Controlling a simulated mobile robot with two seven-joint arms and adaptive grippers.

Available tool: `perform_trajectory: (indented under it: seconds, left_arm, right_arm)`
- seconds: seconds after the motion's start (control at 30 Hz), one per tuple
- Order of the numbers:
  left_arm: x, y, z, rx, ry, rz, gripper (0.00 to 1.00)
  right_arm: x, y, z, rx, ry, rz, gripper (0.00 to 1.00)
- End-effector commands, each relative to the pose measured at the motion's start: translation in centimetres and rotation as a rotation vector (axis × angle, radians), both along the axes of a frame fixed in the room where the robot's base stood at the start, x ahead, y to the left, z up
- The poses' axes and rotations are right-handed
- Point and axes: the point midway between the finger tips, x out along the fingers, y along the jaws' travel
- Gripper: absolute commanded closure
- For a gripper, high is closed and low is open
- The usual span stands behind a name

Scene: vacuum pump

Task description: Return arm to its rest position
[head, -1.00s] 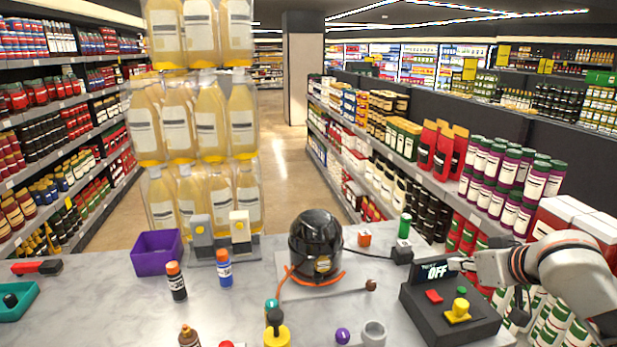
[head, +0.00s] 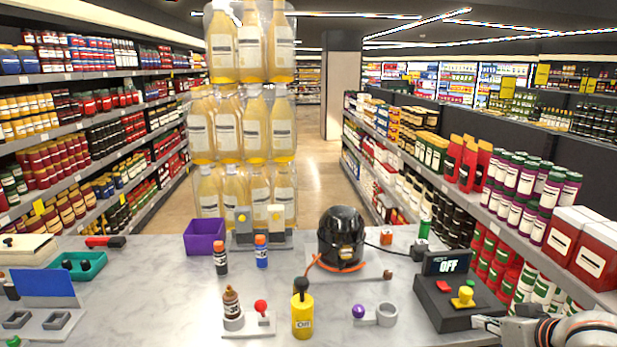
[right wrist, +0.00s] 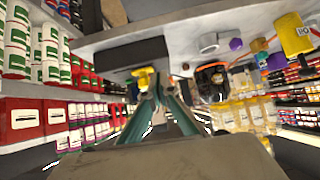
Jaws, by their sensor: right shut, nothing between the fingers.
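My right gripper (head: 482,322) is at the lower right in the head view, low beside the front of the dark control box (head: 437,312). Its fingers are shut and empty; they also show in the right wrist view (right wrist: 155,82), close to the box's yellow knob (right wrist: 142,78). I cannot tell whether they touch the box. The box has a display reading OFF (head: 448,266), a red button and a yellow switch (head: 463,297). The black vacuum pump (head: 342,238) stands on a plate at the table's back. My left gripper is out of view.
The grey table (head: 150,300) carries a purple bin (head: 204,236), a yellow oil bottle (head: 302,315), a brown-capped bottle (head: 232,308), a grey ring fitting (head: 387,314), a teal tray (head: 78,266) and a blue panel (head: 44,284). Stocked shelves (head: 480,215) stand beyond it. Clear tabletop lies at centre left.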

Motion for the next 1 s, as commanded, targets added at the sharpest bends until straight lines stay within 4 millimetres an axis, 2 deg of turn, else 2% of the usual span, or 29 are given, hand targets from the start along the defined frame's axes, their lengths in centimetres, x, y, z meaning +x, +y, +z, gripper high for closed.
perform_trajectory:
  seconds: [0.03,0.17,0.27,0.3,0.4,0.5,0.6,0.7,0.83,1.0]
  left_arm:
    - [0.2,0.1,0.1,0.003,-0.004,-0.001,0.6]
    - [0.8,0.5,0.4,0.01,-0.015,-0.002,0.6]
    - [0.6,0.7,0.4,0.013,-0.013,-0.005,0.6]
    - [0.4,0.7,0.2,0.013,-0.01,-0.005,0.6]
    - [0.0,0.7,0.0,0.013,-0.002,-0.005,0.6]
    - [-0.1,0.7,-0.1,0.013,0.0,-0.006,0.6]
    - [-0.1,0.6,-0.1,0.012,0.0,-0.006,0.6]
    - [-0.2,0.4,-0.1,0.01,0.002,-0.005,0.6]
    - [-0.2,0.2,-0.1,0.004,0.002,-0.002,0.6]
    - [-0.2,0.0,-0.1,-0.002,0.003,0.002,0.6]
  right_arm:
    - [-0.5,0.8,-2.7,0.015,0.012,0.006,1.0]
    - [-2.1,2.7,-8.8,0.02,0.012,0.021,1.0]
    - [-4.6,4.5,-14.4,0.01,0.011,0.037,1.0]
    - [-5.9,5.5,-16.8,0.001,0.009,0.046,1.0]
    - [-9.8,7.8,-21.9,-0.032,0.002,0.071,1.0]
    - [-14.0,10.4,-25.9,-0.071,-0.009,0.102,1.0]
    - [-17.7,12.6,-28.5,-0.109,-0.02,0.134,1.0]
    - [-20.4,14.3,-29.9,-0.14,-0.031,0.161,1.0]
    - [-22.0,15.4,-30.6,-0.16,-0.041,0.18,1.0]
    - [-22.1,15.6,-30.6,-0.164,-0.046,0.184,1.0]
